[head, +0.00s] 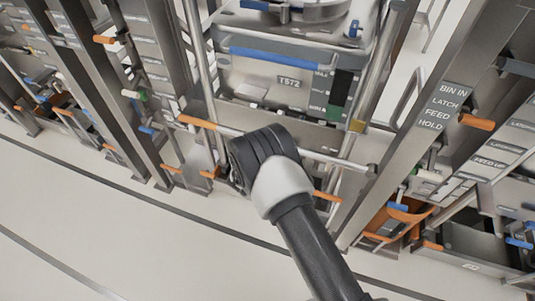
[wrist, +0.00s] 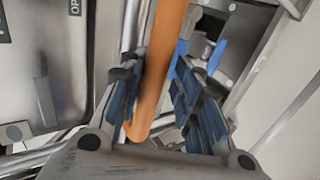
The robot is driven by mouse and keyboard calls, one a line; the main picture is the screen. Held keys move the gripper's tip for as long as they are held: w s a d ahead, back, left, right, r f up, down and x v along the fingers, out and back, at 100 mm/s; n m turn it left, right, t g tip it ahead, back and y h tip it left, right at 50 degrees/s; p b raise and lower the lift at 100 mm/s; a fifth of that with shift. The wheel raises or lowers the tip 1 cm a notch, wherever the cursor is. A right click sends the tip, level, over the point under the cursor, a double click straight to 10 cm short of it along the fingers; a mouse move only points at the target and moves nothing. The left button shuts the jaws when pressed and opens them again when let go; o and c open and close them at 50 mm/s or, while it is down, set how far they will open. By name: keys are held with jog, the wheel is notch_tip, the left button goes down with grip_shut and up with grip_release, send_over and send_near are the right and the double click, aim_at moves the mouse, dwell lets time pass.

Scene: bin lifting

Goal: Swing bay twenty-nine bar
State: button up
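A long metal bar (head: 335,160) with an orange grip (head: 197,122) at its left end runs across the front of the middle bay in the head view. My gripper (head: 236,165) is at the bar's left part, and my wrist covers some of the bar. In the wrist view an orange grip (wrist: 162,65) lies between the two blue-padded fingers of my gripper (wrist: 160,105). The fingers stand apart, with a gap on the right side of the grip. The left finger is close to it; contact is unclear. No bay number twenty-nine is legible.
A grey bin unit labelled T572 (head: 289,82) stands behind the bar. A post (head: 440,110) reading BIN IN, LATCH, FEED, HOLD stands to its right. Neighbouring bays have other orange handles (head: 477,122). The floor (head: 130,225) in front is clear.

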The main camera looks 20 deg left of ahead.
jog(key=shift+d, duration=0.1)
dwell(0.3)
jog(key=shift+s+r, duration=0.2)
jog(key=v, duration=1.1)
jog(key=shift+s, duration=0.2)
jog(key=shift+r, duration=0.2)
